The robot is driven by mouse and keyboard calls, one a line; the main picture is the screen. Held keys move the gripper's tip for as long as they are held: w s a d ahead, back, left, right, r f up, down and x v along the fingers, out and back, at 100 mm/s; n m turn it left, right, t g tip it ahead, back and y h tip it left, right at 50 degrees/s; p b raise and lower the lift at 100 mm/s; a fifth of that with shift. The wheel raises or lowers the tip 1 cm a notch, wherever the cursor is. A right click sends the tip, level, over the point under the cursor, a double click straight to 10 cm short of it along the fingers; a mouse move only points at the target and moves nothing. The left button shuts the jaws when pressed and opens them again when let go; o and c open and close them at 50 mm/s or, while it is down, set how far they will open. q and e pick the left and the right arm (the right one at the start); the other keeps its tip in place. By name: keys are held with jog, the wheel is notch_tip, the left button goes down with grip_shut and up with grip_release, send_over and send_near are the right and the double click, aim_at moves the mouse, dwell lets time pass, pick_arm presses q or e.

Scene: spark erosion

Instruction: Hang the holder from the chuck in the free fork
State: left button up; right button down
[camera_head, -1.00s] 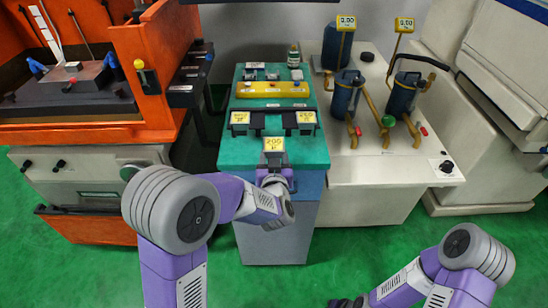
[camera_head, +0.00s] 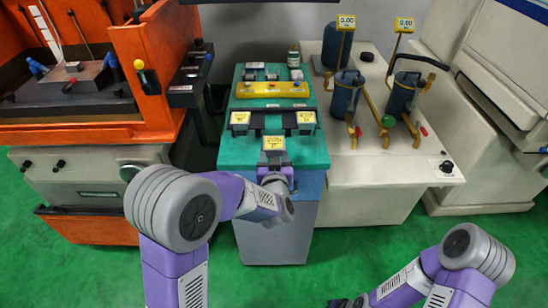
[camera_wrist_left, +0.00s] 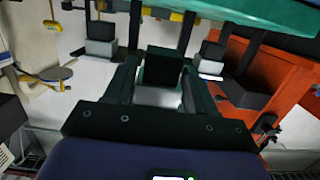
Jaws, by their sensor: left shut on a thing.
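My left gripper (camera_head: 273,181) is shut on a dark holder (camera_wrist_left: 163,66) with a yellow label (camera_head: 273,143). In the head view it is at the front edge of the teal cabinet (camera_head: 310,151). In the left wrist view the two fingers (camera_wrist_left: 158,92) flank the holder, and a pale part shows between them. The holder lines up with the gap between two dark prongs (camera_wrist_left: 187,32) of the middle fork. I cannot tell whether it touches them. The chuck is not identifiable. My right gripper (camera_head: 341,302) is barely visible at the bottom edge.
Labelled holders hang on either side, one at left (camera_head: 240,119) and one at right (camera_head: 306,119). A yellow rail (camera_head: 272,90) lies behind them on the cabinet. The orange machine (camera_head: 165,45) is at left; a pale bench (camera_head: 395,165) with blue canisters (camera_head: 347,93) is at right.

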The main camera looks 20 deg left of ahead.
pick_arm(q)
jog(key=shift+r+x, duration=0.15)
jog(key=shift+x, duration=0.75)
jog(key=shift+r+x, duration=0.15)
jog(key=shift+x, duration=0.75)
jog(key=shift+w, duration=0.15)
jog(key=shift+r+x, duration=0.15)
jog(key=shift+x, duration=0.95)
jog(key=shift+r+x, duration=0.2)
jog(key=shift+x, duration=0.85)
jog(key=shift+w+a, duration=0.1)
jog(key=shift+w, duration=0.05)
jog(key=shift+r+p+x, duration=0.15)
jog(key=shift+p+x, duration=0.05)
jog(key=shift+x, duration=0.6)
jog(key=shift+r+p+x, duration=0.1)
jog(key=shift+p+x, duration=0.05)
jog(key=shift+x, duration=0.7)
jog(key=shift+w, duration=0.2)
jog(key=shift+f, duration=0.15)
jog(key=o, duration=1.8)
jog(key=shift+c, duration=0.2)
